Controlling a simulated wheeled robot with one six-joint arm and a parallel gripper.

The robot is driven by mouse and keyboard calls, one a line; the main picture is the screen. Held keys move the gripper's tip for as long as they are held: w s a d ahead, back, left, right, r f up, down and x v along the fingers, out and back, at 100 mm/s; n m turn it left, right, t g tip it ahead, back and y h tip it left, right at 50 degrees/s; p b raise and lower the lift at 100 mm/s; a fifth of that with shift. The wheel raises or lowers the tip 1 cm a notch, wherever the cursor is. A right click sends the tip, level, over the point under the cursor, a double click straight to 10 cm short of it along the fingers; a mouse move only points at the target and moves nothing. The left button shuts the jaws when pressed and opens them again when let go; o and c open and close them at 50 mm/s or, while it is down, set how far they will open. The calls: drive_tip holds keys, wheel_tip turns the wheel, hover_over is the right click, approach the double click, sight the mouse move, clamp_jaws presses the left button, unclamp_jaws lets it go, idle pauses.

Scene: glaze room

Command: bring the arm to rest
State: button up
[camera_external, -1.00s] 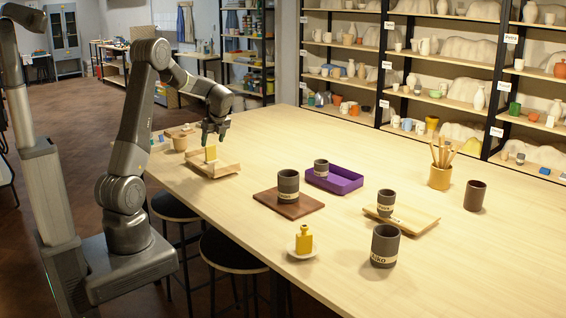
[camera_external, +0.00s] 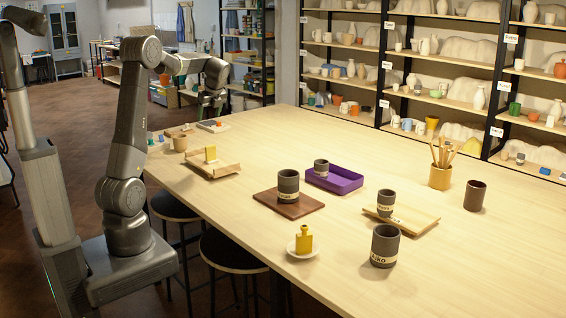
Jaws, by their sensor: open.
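My gripper (camera_external: 209,112) hangs in the air above the far left end of the long wooden table (camera_external: 330,245). It is small and dark in this view, and its jaws are open with nothing seen between them. My arm is raised and bent at the elbow, and its forearm reaches to the right.
A brown board (camera_external: 311,207) with a dark cup (camera_external: 288,186), a purple tray (camera_external: 345,183) and a yellow bottle on a saucer (camera_external: 315,251) stand mid-table. A brush pot (camera_external: 439,177) is farther right. Dark stools (camera_external: 232,250) are under the near edge. The table's far middle is clear.

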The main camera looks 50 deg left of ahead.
drive_tip(key=w+d+m+t+h+b, duration=0.1)
drive_tip(key=w+d+m+t, duration=0.15)
drive_tip(key=w+d, duration=0.75)
drive_tip(key=w+d+m+t+h+b, duration=0.15)
drive_tip(key=d+m, duration=0.25)
drive_tip(key=d, duration=1.4)
drive_tip(key=s+d+m+h, duration=0.1)
drive_tip(key=d+m, duration=0.2)
drive_tip(key=d, duration=1.3)
drive_tip(key=s+d+m+t+h, duration=0.1)
drive_tip(key=s+d+m, duration=0.1)
drive_tip(key=d, duration=1.3)
drive_tip(key=shift+s+d+m, duration=0.15)
drive_tip(key=shift+d+m, duration=0.2)
drive_tip(key=shift+m, duration=0.3)
drive_tip(key=shift+h, duration=0.25)
